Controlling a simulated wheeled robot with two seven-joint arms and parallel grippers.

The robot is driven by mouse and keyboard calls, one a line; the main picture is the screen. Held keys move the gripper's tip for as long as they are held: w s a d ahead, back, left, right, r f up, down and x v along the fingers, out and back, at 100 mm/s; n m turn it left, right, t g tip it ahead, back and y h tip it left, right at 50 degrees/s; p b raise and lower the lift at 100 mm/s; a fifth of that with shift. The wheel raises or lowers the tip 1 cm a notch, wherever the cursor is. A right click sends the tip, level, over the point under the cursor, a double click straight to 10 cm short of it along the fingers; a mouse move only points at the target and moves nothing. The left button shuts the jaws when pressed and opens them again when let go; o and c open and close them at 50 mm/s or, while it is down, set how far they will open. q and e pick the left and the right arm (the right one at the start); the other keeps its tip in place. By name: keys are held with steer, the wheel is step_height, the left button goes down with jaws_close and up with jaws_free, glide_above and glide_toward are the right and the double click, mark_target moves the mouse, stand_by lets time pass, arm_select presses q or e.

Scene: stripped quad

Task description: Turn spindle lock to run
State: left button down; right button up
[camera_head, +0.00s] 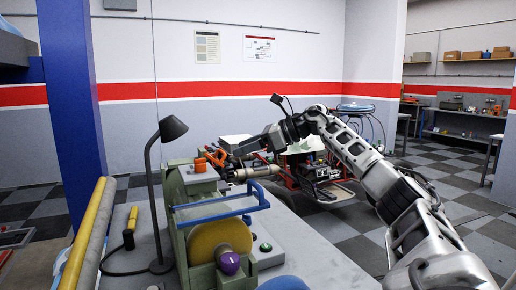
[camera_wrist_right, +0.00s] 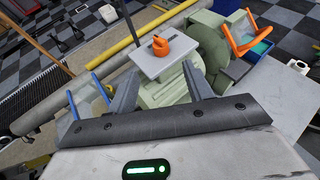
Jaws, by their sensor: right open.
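The spindle lock looks to be the orange knob (camera_wrist_right: 160,45) on a pale plate (camera_wrist_right: 150,62) on top of the green grinder (camera_head: 178,215). In the head view the knob (camera_head: 200,165) shows small on the plate, left of my right gripper (camera_head: 227,172). In the right wrist view the right gripper (camera_wrist_right: 157,78) is open, with its two fingers apart and nothing between them. The knob appears beyond the fingertips, apart from them. Any run marking is too small to read. My left gripper is not in view.
The grinder has a blue guard frame (camera_head: 222,207), an orange guard frame (camera_head: 217,157), a yellow wheel (camera_head: 215,240) and a purple knob (camera_head: 229,263). A black lamp (camera_head: 172,129) stands left of the grinder. A yellow bar (camera_head: 84,240) runs along the left. The bench's right front (camera_head: 310,250) is clear.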

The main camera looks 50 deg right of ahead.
steer(key=v, duration=0.3)
steer(key=shift+s+d+r, duration=0.1)
steer(key=shift+s, duration=0.1)
stand_by(0.5)
